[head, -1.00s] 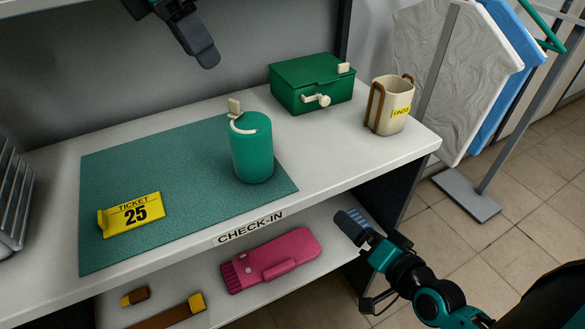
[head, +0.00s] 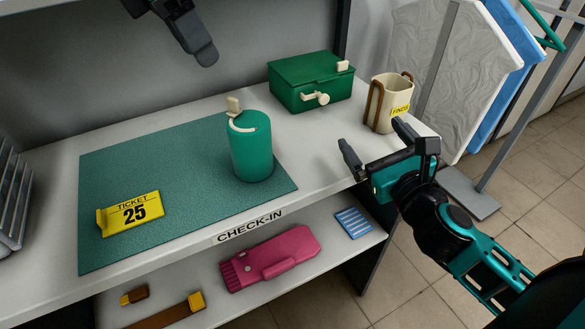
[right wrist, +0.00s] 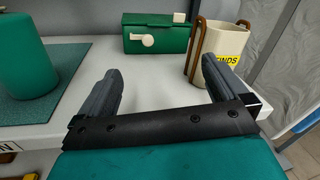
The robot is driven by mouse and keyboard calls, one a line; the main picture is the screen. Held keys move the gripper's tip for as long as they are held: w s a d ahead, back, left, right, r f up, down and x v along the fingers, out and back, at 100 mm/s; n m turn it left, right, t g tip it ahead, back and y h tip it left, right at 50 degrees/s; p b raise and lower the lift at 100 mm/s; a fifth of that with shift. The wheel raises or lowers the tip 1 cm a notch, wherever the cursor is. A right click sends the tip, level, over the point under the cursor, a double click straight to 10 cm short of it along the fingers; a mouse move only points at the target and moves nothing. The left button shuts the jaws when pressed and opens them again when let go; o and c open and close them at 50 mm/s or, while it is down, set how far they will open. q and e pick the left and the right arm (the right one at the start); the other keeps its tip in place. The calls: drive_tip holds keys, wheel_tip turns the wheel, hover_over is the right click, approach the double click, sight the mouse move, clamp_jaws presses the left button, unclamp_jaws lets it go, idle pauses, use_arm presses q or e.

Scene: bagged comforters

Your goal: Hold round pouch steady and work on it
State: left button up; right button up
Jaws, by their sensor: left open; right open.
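The round pouch (head: 251,148) is a green upright cylinder with a cream zip line and pull tab near its top. It stands on the right part of the teal mat (head: 160,165) on the check-in counter. It also shows at the left of the right wrist view (right wrist: 32,58). My right gripper (head: 373,145) is open and empty at the counter's right front edge, right of the pouch and apart from it. Its two fingers show in the right wrist view (right wrist: 168,88). My left gripper (head: 205,52) hangs at the top, above the back of the mat, open and away from the pouch.
A green box (head: 311,82) with a cream latch stands at the back. A cream FINDS bin (head: 388,103) is near the right end, close to my right gripper. A yellow ticket (head: 130,213) lies on the mat. A pink case (head: 270,259) lies on the shelf below.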

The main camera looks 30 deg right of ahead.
sight(244, 130)
drive_tip(key=s+a+r+n+y, duration=0.15)
drive_tip(key=a+y, duration=0.55)
drive_tip(key=a, duration=1)
drive_tip(key=x, duration=1.2)
drive_tip(key=shift+w+f, duration=0.1)
drive_tip(key=shift+w, duration=0.15)
drive_tip(key=c, duration=0.9)
drive_tip(key=shift+c, duration=0.2)
